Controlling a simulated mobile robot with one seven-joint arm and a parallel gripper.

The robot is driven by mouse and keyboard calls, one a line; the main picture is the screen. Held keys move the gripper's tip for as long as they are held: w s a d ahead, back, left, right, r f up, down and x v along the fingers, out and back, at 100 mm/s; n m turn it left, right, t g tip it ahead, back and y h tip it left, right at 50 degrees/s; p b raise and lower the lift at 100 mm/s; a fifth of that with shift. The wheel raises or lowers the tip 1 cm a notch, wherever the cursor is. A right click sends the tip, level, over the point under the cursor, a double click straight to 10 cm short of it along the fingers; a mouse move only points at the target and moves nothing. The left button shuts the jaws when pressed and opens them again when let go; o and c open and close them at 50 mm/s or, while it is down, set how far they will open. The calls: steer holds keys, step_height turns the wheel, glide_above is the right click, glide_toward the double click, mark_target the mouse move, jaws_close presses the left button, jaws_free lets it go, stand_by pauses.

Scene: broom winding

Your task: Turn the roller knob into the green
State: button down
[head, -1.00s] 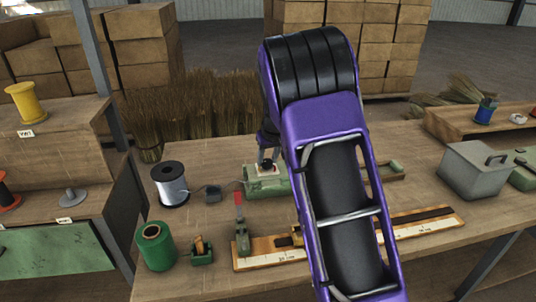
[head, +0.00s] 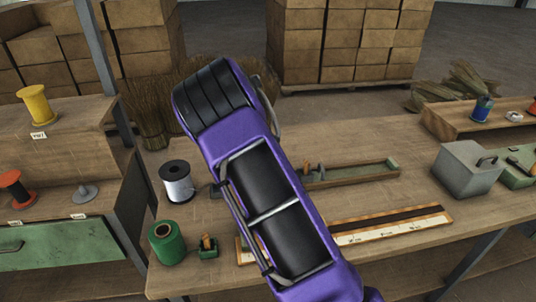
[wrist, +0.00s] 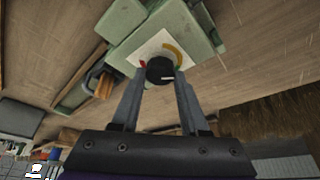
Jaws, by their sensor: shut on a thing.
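In the wrist view, the black roller knob (wrist: 160,69) sits on a white dial plate (wrist: 153,48) on a green housing (wrist: 199,43). The plate shows a red mark on the left and a yellow-orange arc on the upper right; I see no green section of the dial. A short pale line shows on the knob's near side, low and right of its middle. My gripper (wrist: 162,75) is shut on the knob, one finger on each side. In the head view my arm hides the gripper, knob and dial.
In the head view, a wire spool (head: 177,182), a green spool (head: 166,243) and a small green holder (head: 208,246) stand left of my arm. A long ruler board (head: 390,225) and a grey box (head: 467,168) lie to the right, with bare bench between.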

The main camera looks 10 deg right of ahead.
steer(key=m+g, duration=0.1)
steer(key=m, duration=0.1)
steer(key=m+g+h, duration=0.1)
steer(key=m, duration=0.2)
steer(key=shift+w+m, duration=0.15)
steer(key=shift+m, duration=0.15)
steer(key=m+g, duration=0.1)
steer(key=m, duration=0.4)
steer(key=shift+w+a+g, duration=0.1)
steer(key=shift+g, duration=0.3)
steer(key=shift+c, duration=2.1)
jaws_free()
steer(key=v, duration=1.7)
steer(key=shift+w, duration=0.15)
steer(key=shift+r, duration=0.15)
